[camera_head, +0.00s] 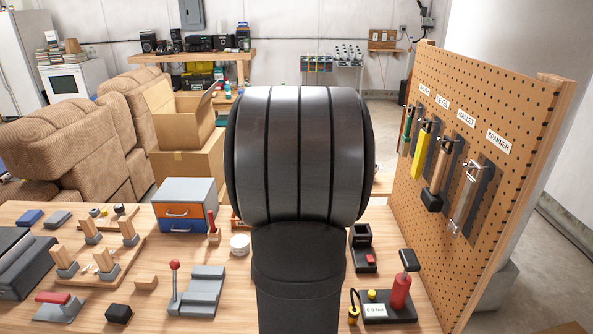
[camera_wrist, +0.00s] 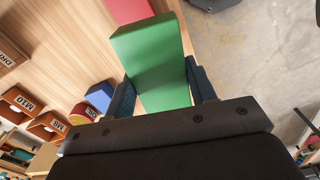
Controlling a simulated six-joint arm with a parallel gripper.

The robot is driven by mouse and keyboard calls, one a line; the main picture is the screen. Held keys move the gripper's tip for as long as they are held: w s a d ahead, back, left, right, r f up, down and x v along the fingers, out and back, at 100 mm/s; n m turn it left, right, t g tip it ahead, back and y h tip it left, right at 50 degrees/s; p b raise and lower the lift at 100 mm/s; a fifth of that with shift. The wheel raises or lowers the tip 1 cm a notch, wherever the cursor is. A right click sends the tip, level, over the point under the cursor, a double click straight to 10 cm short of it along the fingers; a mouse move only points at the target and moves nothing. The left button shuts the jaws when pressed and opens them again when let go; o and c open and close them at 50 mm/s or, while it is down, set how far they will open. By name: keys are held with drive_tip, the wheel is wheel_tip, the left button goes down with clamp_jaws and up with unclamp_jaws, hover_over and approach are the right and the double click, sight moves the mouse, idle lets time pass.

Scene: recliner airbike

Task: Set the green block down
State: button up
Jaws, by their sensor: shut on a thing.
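The green block (camera_wrist: 150,48) shows in the wrist view as a long box between my two dark fingers. My gripper (camera_wrist: 159,86) is shut on it, with one finger at each side. The block's far end reaches beyond the fingertips, over the wooden table and towards its edge. I cannot tell whether its underside touches the table. In the head view my own dark arm fills the middle and hides both the gripper and the green block.
In the wrist view, a red block (camera_wrist: 128,10) lies just beyond the green one and a blue block (camera_wrist: 100,96) lies left of my fingers. Labelled bins (camera_wrist: 18,103) stand further left. In the head view, a pegboard with tools (camera_head: 520,110) stands at the right and a drawer box (camera_head: 184,204) at the left.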

drive_tip(key=w+f+m, duration=0.1)
drive_tip(key=w+m, duration=0.4)
drive_tip(key=w+f+m, duration=0.2)
drive_tip(key=w+m, duration=0.2)
drive_tip(key=w, duration=0.1)
drive_tip(key=w+f+m, duration=0.1)
drive_tip(key=w+m, duration=0.4)
drive_tip(key=shift+w+a+f+m, duration=0.15)
drive_tip(key=shift+w+f+m, duration=0.05)
drive_tip(key=shift+f+m, duration=0.15)
drive_tip(key=shift+w+f+m, duration=0.35)
drive_tip(key=shift+w+m, duration=0.3)
drive_tip(key=shift+m, duration=0.1)
drive_tip(key=w+a+r+n, duration=0.1)
drive_tip(key=a+n, duration=0.2)
drive_tip(key=w+a+r+n, duration=0.1)
drive_tip(key=a+n, duration=0.2)
drive_tip(key=a, duration=0.1)
drive_tip(key=w+a+n, duration=0.2)
drive_tip(key=a, duration=0.2)
drive_tip(key=shift+r+n, duration=0.4)
drive_tip(key=w+a+r+n, duration=0.1)
drive_tip(key=a+r+n, duration=0.2)
drive_tip(key=a+n, duration=0.75)
drive_tip(key=m, duration=0.1)
hover_over(194, 263)
wheel_tip(194, 263, down, 7)
drive_tip(key=shift+w+r, duration=0.1)
drive_tip(key=shift+a+f, duration=0.1)
drive_tip(key=shift+f, duration=1.9)
